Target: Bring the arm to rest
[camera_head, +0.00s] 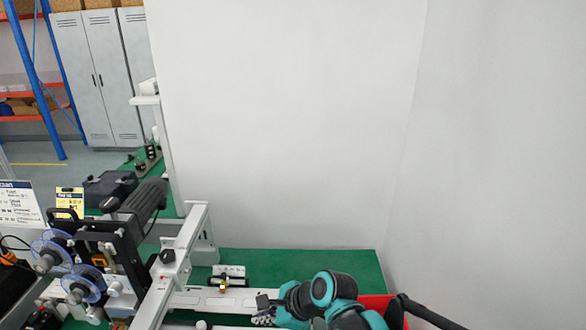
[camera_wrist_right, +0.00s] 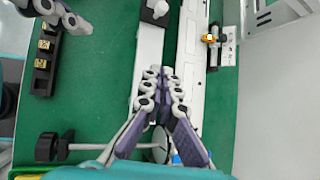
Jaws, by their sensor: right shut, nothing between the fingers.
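My right arm (camera_head: 335,300) comes in at the bottom of the head view, teal and black. Its gripper (camera_head: 262,319) is low over the white rail of the machine, at the bottom edge of the picture. In the right wrist view the fingers of the right gripper (camera_wrist_right: 163,76) meet at their tips, shut and empty, over the green table and white rail. Linked grey and dark finger parts at the top left of that view (camera_wrist_right: 58,14) look like my left gripper; whether it is open or shut does not show.
A coder machine (camera_head: 130,240) with clear reels stands at the left of the green table (camera_head: 300,265). A white rail (camera_head: 215,301) runs across the front. A red bin (camera_head: 375,302) is partly hidden behind my right arm. A black strip with yellow pieces (camera_wrist_right: 43,62) lies left.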

